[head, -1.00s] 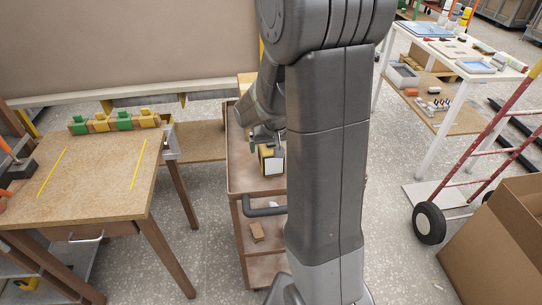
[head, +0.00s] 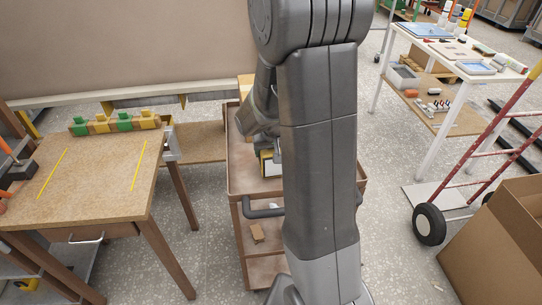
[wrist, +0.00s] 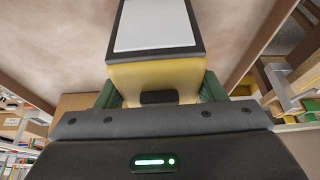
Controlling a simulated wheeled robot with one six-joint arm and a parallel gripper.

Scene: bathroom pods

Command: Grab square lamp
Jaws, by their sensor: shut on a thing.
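The square lamp (wrist: 156,74) has a yellow body and a white square panel with a dark border. It fills the upper middle of the wrist view. My gripper (wrist: 158,90) has its green fingers on both sides of the yellow body, shut on it. In the head view only a small part of the lamp (head: 266,164) shows, at the brown cart (head: 238,178). My arm hides the rest of it and the fingertips. I cannot tell whether the lamp touches the cart top.
A wooden table (head: 100,178) with green and yellow blocks (head: 115,122) stands left of the cart. A white table (head: 455,65) with trays stands at the right. A red hand truck (head: 500,145) and a cardboard box (head: 500,240) are at the lower right. Floor is clear between cart and hand truck.

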